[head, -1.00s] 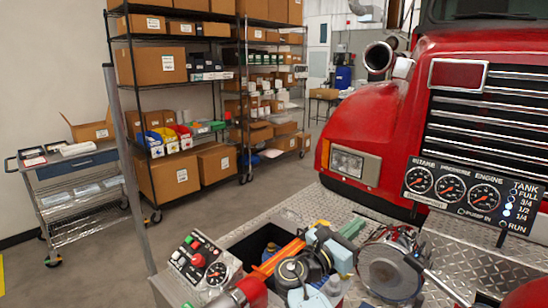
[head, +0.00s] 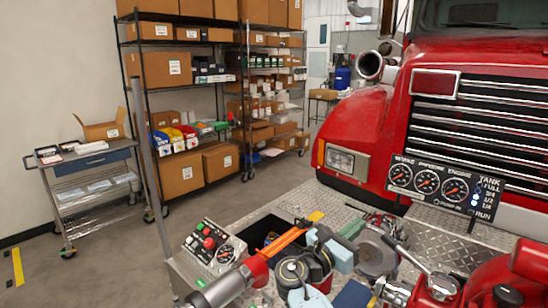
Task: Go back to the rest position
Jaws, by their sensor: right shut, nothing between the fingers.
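My right gripper (head: 325,248) shows among black and pale blue parts at the lower middle of the head view, over the cluttered front of the truck. It is shut and empty. Its outline is hard to separate from the crowded gear behind it. My left gripper is not in view. The red truck (head: 365,125) fills the right side, with a diamond-plate bumper (head: 285,205). A small control box (head: 215,245) with red and green buttons and a gauge sits to the left of the gripper, apart from it.
A gauge panel (head: 435,186) stands right of the gripper. A lever (head: 412,260) and red pump parts are at lower right. A grey post (head: 150,170) rises at the left. A cart (head: 95,185) and shelves (head: 175,70) stand behind, with open floor before them.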

